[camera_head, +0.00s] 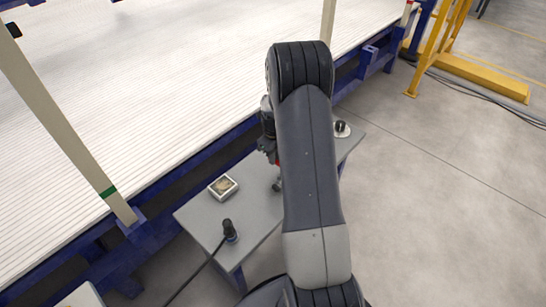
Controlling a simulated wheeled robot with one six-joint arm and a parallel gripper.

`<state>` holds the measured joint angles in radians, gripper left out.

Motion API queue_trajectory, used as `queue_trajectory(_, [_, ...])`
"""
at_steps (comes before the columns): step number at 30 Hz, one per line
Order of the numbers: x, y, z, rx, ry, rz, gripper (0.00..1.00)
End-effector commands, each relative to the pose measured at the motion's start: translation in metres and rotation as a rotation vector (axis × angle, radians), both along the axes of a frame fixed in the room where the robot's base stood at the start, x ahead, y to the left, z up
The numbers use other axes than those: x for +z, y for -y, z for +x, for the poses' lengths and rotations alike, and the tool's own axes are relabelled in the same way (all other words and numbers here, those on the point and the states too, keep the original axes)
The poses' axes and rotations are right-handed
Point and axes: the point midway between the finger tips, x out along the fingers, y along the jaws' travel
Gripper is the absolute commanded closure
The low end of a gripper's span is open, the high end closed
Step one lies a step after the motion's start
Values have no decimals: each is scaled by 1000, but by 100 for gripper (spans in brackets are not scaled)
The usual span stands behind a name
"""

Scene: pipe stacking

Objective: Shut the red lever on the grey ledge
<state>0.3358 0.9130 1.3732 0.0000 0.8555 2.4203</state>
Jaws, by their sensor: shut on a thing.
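The grey ledge (197,218) stands at the lower middle of the body view, beside the large ribbed bed. A small part of the red lever (279,158) shows at the left edge of my arm, above its small base (277,185) on the ledge. My gripper (270,153) is beside the lever, pointing down, and is shut on it. My arm covers the right side of the gripper and most of the lever, so the lever's angle cannot be told.
A square box with a pale dial (223,187) and a black knob with a cable (230,231) stand on the ledge's left part. A round white base with a black knob (342,128) is at its far right end. A blue frame (205,165) runs behind. Open floor lies right.

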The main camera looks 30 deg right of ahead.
Motion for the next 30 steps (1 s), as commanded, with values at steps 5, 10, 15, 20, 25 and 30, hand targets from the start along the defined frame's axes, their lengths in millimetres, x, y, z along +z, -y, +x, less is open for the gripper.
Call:
queue_trajectory(5, [0, 2, 1, -41, 1, 0, 100])
queue_trajectory(10, [0, 3, 1, -54, 1, 0, 100])
queue_trajectory(15, [0, 3, 1, -56, 1, -1, 100])
queue_trajectory(20, [0, 3, 1, -56, 2, 0, 86])
queue_trajectory(25, [0, 3, 1, -55, 1, -1, 72])
queue_trajectory(30, [0, 3, 1, -53, 1, 0, 65])
